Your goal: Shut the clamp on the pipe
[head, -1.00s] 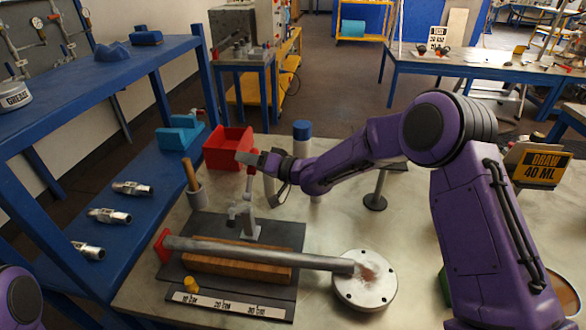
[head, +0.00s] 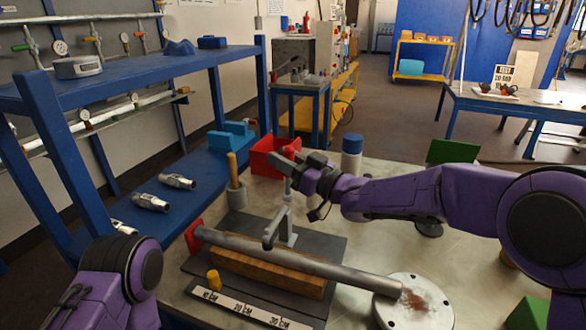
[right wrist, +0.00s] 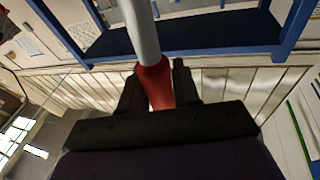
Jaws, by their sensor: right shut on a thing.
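The metal pipe (head: 320,268) lies on a wooden block (head: 262,272) on a dark plate. It has a red cap (head: 194,236) at its left end and a round flange (head: 418,308) at its right end. The grey clamp (head: 287,222) stands behind the pipe; its arm reaches forward and its tip shows at the pipe's upper edge. I cannot tell whether it touches. My right gripper (head: 290,166) is shut on the clamp's red handle (right wrist: 156,84), which sits between the fingers in the right wrist view. My left arm shows at lower left, its gripper out of view.
A red bin (head: 266,160) and a blue-capped bottle (head: 352,155) stand behind the clamp. A grey cup (head: 236,196) holding a wooden handle is at its left. A blue shelf (head: 130,72) borders the left.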

